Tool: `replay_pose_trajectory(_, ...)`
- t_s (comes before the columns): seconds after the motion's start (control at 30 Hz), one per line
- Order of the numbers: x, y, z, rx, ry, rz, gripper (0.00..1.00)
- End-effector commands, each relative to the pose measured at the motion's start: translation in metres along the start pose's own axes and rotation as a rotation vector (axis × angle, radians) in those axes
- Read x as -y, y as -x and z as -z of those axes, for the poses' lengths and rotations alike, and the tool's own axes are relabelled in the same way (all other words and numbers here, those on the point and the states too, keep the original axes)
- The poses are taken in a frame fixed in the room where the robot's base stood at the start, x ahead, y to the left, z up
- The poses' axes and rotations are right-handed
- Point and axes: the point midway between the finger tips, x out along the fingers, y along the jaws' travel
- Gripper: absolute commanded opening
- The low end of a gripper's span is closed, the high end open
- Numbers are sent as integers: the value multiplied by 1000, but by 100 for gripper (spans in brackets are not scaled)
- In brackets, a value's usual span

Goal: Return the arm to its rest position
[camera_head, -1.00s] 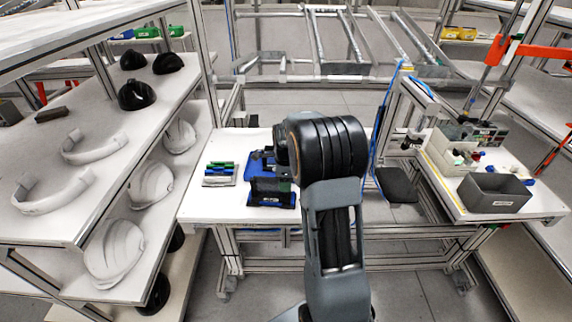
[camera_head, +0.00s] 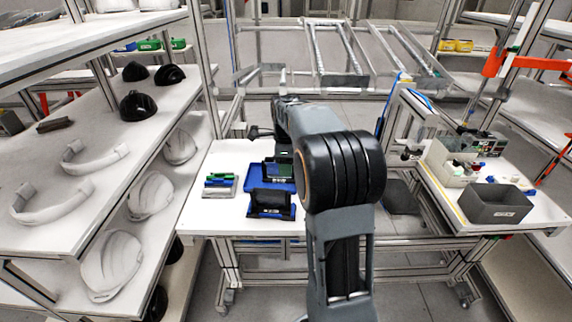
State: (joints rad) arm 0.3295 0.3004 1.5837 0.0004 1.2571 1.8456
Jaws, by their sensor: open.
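My arm rises from the bottom centre of the head view, with its dark ribbed elbow joint in front of the white workbench (camera_head: 222,222). The forearm reaches away from the elbow, up and to the left, over the back of the bench. The elbow and forearm hide part of the bench.
A blue tray (camera_head: 262,180) with dark holders and a stack of green and blue pieces (camera_head: 219,185) lie on the bench. Shelves with white helmet shells (camera_head: 150,195) stand left. A grey bin (camera_head: 495,203) sits on the right bench. A metal roller rack (camera_head: 340,50) is behind.

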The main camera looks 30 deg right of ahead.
Motion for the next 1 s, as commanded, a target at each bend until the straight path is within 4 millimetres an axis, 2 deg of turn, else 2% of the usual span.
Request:
replay_pose_trajectory(0.37,0,0,0,1,52,2,46)
replay_pose_trajectory(0.47,3,-1,-1,3,197,18,46)
replay_pose_trajectory(0.57,-4,-19,1,1,443,3,46)
replay_pose_trajectory(0.67,-26,-29,3,0,765,7,46)
replay_pose_trajectory(0.77,-61,-30,-1,-8,1124,36,46)
replay_pose_trajectory(0.9,-125,-27,-7,-46,1634,106,46)
replay_pose_trajectory(1.0,-168,-26,-8,-86,1905,161,46)
